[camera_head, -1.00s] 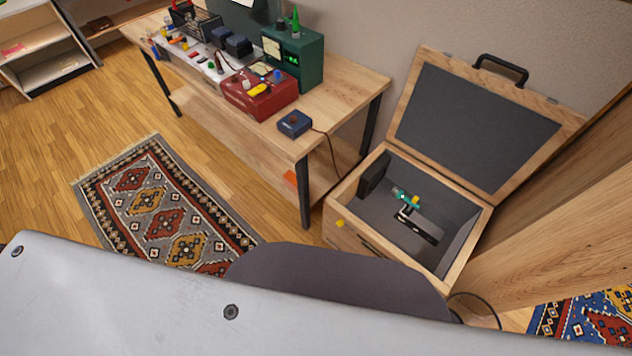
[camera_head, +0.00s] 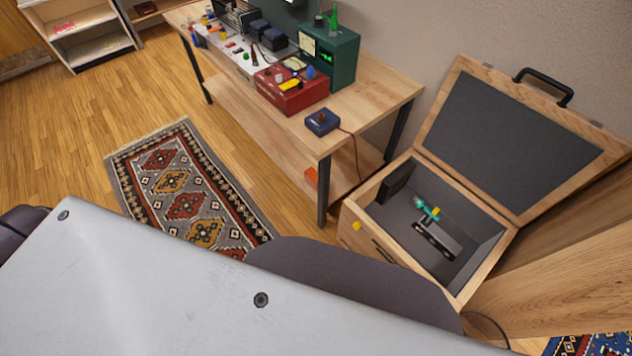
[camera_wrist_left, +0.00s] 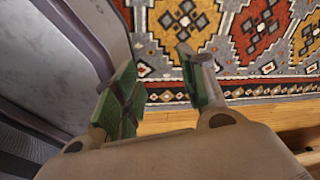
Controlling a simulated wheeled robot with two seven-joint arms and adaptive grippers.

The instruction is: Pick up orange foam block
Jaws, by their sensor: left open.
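A small orange thing (camera_head: 311,177), which may be the orange foam block, shows on the lower shelf of the workbench, beside the near table leg in the head view. It is small and partly hidden, so its shape is unclear. My left gripper (camera_wrist_left: 158,64) shows only in the left wrist view. Its two green-padded fingers are apart with nothing between them, above the floor near a patterned rug. The orange thing is not in that view. My right gripper is in neither view.
The workbench (camera_head: 377,88) holds a red box (camera_head: 291,92), a green instrument (camera_head: 333,52) and a blue pedal (camera_head: 322,122). An open wooden case (camera_head: 470,287) stands to its right with items inside. A rug (camera_head: 185,190) lies on open wooden floor to the left.

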